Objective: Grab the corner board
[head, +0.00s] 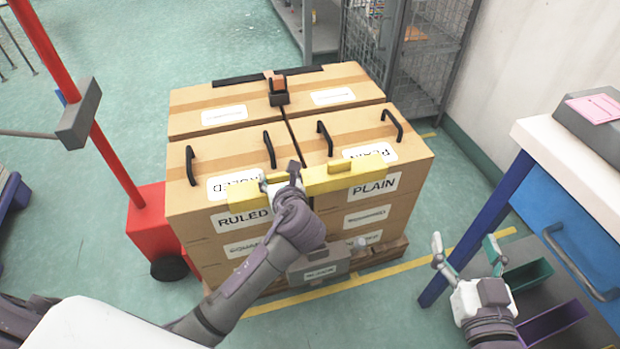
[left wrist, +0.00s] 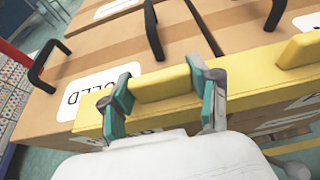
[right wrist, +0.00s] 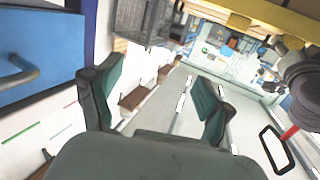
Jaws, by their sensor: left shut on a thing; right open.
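The yellow corner board (head: 365,174) lies along the top front edge of the stacked cartons, across the RULED and PLAIN boxes. It has raised grip blocks on top; one (head: 340,167) is free, right of my left gripper. My left gripper (head: 281,181) is shut on the other block, near the board's left part. In the left wrist view, its teal-padded fingers (left wrist: 160,88) stand at either end of this yellow block (left wrist: 163,84). My right gripper (head: 465,246) is open and empty, low beside the blue cabinet; its spread fingers show in the right wrist view (right wrist: 155,98).
The cartons (head: 230,145) have black handles and stand on a wooden pallet. A black and orange device (head: 278,88) sits on top. A red post machine (head: 155,222) stands left. A blue cabinet (head: 580,170) with green and purple bins is right. A wire cage (head: 405,50) is behind.

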